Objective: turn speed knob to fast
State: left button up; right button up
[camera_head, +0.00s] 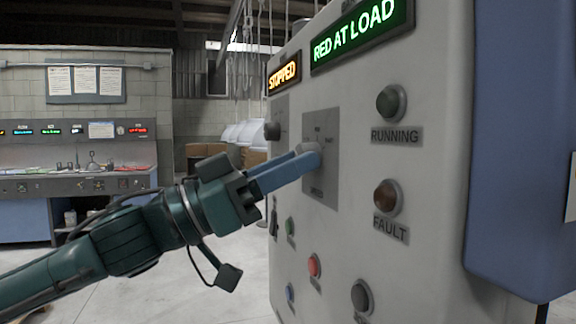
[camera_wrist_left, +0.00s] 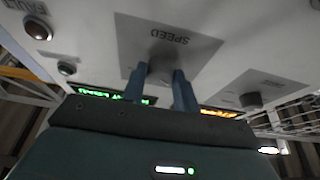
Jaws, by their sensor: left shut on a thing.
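The speed knob (camera_head: 309,149) is a small grey knob on a grey plate (camera_head: 320,190) on the front of the white control cabinet. The fingers of my left gripper (camera_head: 306,160) reach it from the left and are shut on it, hiding part of it. In the left wrist view the knob (camera_wrist_left: 162,70) sits between the two blue fingers of the gripper (camera_wrist_left: 160,82), below the plate's upside-down SPEED label (camera_wrist_left: 167,32). The knob's exact setting cannot be read. My right gripper is not in view.
The cabinet carries a STOPPED sign (camera_head: 284,75), a RED AT LOAD sign (camera_head: 352,36), a RUNNING lamp (camera_head: 391,102), a FAULT lamp (camera_head: 388,197) and a red button (camera_head: 314,265). Another dark knob (camera_head: 272,131) is left of the speed plate. Open floor lies left of the cabinet.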

pick_arm(q)
jog(key=shift+c, duration=0.6)
jog(key=shift+r+p, duration=0.1)
jog(key=shift+p, duration=0.2)
